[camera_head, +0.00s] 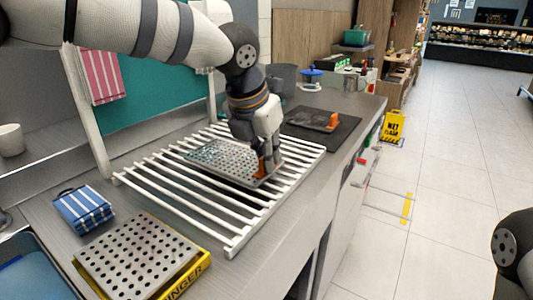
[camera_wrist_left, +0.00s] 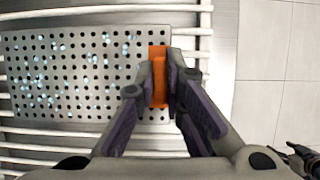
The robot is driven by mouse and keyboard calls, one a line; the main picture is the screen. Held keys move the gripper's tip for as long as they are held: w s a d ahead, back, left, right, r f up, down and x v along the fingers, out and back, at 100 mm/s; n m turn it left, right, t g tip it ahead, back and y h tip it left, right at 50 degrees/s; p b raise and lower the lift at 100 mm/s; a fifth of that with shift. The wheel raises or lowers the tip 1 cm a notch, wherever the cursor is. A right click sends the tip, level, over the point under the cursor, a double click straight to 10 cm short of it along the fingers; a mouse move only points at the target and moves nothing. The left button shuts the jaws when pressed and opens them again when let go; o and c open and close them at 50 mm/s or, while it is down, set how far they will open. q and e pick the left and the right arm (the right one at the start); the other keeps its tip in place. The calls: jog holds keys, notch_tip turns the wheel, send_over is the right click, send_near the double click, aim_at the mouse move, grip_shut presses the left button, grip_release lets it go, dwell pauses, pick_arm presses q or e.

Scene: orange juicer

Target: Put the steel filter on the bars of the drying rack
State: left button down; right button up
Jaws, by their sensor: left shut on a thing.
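The steel filter (camera_head: 222,160) is a flat perforated plate with an orange grip at its right end and bluish-white specks on its surface. It lies flat over the white bars of the drying rack (camera_head: 196,200); I cannot tell if it touches them. My left gripper (camera_head: 268,168) points down and is shut on the filter's orange grip. The left wrist view shows the filter (camera_wrist_left: 75,75), the orange grip (camera_wrist_left: 158,75) between the fingers (camera_wrist_left: 157,92), and rack bars around it. Dark parts at that view's lower right may be my right gripper (camera_wrist_left: 300,160), but its fingers are unclear.
A second perforated plate (camera_head: 135,254) covers a yellow box (camera_head: 190,278) at front left. A blue striped bundle (camera_head: 83,209) lies behind it. A black mat (camera_head: 342,130) with an orange-handled item is beyond the rack. The front bars are bare.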

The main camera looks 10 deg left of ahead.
pick_arm(q)
jog(key=c, duration=1.7)
grip_release()
jog(key=p+v, duration=0.1)
jog(key=v, duration=1.1)
jog(key=shift+w+r, duration=0.1)
jog(key=shift+r, duration=0.1)
pick_arm(e)
jog(key=shift+w+r+t, duration=0.3)
jog(key=shift+w+r, duration=0.35)
jog(key=shift+w, duration=0.05)
